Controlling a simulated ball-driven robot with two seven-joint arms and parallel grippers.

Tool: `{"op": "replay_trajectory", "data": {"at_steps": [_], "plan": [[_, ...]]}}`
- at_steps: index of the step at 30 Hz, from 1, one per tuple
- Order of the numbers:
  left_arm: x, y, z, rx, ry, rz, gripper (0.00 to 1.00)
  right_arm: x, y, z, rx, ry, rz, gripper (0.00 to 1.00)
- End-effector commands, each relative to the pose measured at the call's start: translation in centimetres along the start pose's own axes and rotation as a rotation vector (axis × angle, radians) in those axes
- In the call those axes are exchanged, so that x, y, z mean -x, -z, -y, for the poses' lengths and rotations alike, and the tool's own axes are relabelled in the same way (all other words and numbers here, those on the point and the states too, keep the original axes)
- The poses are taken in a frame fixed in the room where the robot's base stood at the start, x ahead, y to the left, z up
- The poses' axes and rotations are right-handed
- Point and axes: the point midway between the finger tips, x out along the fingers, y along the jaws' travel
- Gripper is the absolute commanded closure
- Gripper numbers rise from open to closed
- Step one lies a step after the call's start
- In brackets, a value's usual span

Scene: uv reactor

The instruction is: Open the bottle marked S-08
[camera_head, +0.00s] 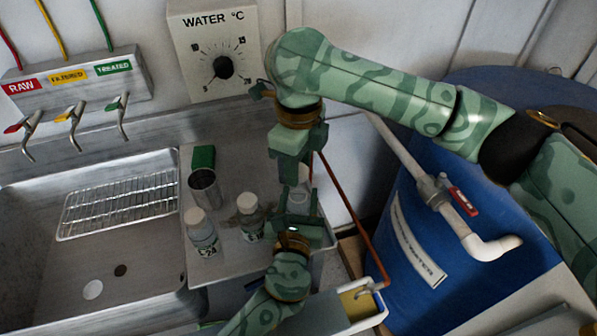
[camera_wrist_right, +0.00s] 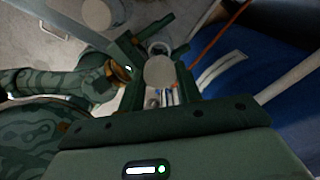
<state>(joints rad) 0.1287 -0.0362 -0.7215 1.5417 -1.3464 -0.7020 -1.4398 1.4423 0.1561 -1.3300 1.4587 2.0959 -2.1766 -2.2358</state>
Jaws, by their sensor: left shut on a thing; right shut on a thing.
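A small pale bottle (camera_head: 299,196) is upright between my two grippers at the right end of the steel counter; the grippers partly hide it. My left gripper (camera_head: 296,217) is shut around its body from the front. My right gripper (camera_head: 300,172) points down from above and is shut on its pale round cap (camera_wrist_right: 159,72), which sits between the fingers in the right wrist view. Two more white-capped bottles, a left one (camera_head: 202,234) and a right one (camera_head: 250,217), stand on the counter.
A metal cup (camera_head: 205,189) and a green block (camera_head: 203,157) stand behind the bottles. A sink (camera_head: 150,268) with a wire rack (camera_head: 118,205) is at left. A blue barrel (camera_head: 410,225) and pipe are at right. A tray (camera_head: 357,306) is in front.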

Motion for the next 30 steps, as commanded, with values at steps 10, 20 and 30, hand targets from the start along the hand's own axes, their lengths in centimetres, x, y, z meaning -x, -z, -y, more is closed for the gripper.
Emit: {"op": "replay_trajectory", "data": {"at_steps": [10,20,30], "plan": [[0.0,0.1,0.0,0.0,0.0,-0.001,0.49,1.0,0.0,0.0,-0.001,-0.001,-0.001,0.93],[0.0,0.0,0.0,0.0,0.0,0.0,0.29,1.0,0.0,0.0,-0.001,-0.001,-0.001,0.93],[5.3,0.0,0.0,0.0,0.001,-0.003,0.29,1.9,0.0,-0.1,-0.001,0.003,0.002,0.93]]}}
